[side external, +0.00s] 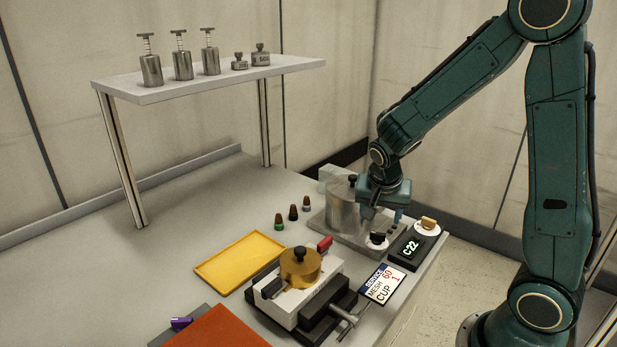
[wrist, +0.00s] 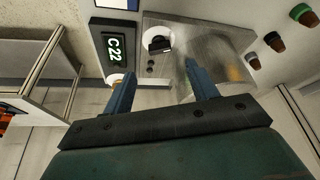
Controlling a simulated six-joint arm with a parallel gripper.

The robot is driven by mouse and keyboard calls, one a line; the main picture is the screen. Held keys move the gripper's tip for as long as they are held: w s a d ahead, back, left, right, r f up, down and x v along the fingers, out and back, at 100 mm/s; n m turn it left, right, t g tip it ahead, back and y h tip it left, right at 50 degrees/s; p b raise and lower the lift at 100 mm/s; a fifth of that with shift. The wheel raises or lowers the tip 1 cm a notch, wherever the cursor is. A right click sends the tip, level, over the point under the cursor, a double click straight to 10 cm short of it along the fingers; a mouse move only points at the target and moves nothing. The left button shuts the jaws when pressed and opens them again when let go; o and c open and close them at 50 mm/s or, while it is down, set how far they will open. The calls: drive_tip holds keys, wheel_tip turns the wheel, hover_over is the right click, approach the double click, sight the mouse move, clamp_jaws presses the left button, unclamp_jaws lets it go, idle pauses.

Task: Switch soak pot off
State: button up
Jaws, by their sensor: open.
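The soak pot (side external: 343,212) is a grey metal cylinder with a black lid knob, standing on a flat metal base. A black knob on a white dial (side external: 377,240) sits on the front corner of that base; the knob (wrist: 159,44) also shows in the wrist view. My gripper (side external: 384,215) is open, pointing down just right of the pot and above the base. In the wrist view my gripper (wrist: 160,85) has empty space between its fingers, and the dial lies ahead of that gap. Nothing shows held. The arm's wrist hides part of the pot's right side.
A black box with a C22 display (side external: 411,248) stands right of the base, with a tan knob on a white dial (side external: 427,225) behind it. A yellow tray (side external: 240,261) and a vise with a brass cup (side external: 300,270) are nearer.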

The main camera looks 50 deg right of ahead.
sight(378, 233)
drive_tip(key=shift+x, duration=4)
drive_tip(key=c, duration=1)
drive_tip(key=shift+n, duration=0.3)
drive_tip(key=shift+s+n+t+y, duration=0.1)
drive_tip(key=shift+n+t+y, duration=0.5)
drive_tip(key=shift+n, duration=1.4)
drive_tip(key=o, duration=1)
